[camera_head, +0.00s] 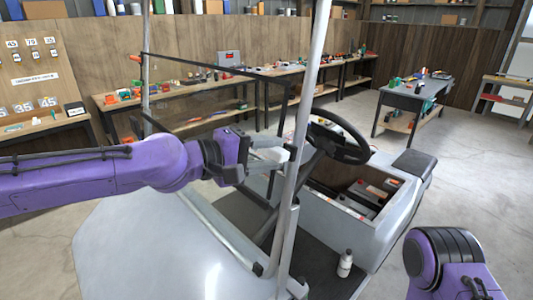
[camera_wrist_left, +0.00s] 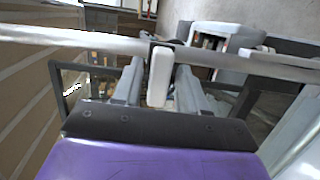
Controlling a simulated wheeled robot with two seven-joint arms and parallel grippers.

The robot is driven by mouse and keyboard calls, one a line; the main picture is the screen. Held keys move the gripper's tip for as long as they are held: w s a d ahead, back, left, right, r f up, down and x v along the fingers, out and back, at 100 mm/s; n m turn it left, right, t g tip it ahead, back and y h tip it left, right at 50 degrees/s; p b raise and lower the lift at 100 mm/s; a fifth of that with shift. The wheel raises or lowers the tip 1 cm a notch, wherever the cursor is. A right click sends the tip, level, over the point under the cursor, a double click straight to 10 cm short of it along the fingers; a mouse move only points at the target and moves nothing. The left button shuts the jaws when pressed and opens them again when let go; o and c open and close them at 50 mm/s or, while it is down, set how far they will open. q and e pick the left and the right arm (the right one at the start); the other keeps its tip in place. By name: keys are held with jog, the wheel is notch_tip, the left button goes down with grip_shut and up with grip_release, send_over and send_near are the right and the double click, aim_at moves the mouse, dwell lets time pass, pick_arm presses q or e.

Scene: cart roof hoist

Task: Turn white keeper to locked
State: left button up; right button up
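The white keeper (camera_wrist_left: 159,76) is a small rounded block at the pole (camera_wrist_left: 90,41) in the left wrist view. It points back toward my gripper, lengthwise between the fingers. My left gripper (camera_wrist_left: 158,82) has one grey finger on each side of it, with narrow gaps showing, so it looks open around the keeper. In the head view my left gripper (camera_head: 271,155) is beside the cart's upright grey post (camera_head: 303,110). The keeper is hard to separate from the pale fingers there. My right gripper is out of view; only part of that arm shows at lower right.
The cart has a steering wheel (camera_head: 338,142) just right of the post, a dark frame and a grey body (camera_head: 150,250). A white bottle (camera_head: 345,263) stands on its floor. Workbenches (camera_head: 200,125) line the wall behind. Concrete floor is clear at right.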

pick_arm(q)
jog(key=shift+w, duration=0.1)
jog(key=b+v, duration=0.1)
jog(key=v, duration=0.9)
jog(key=shift+s+a+b, duration=0.15)
jog(key=shift+s+b, duration=0.05)
jog(key=shift+b, duration=0.15)
jog(key=shift+f, duration=0.1)
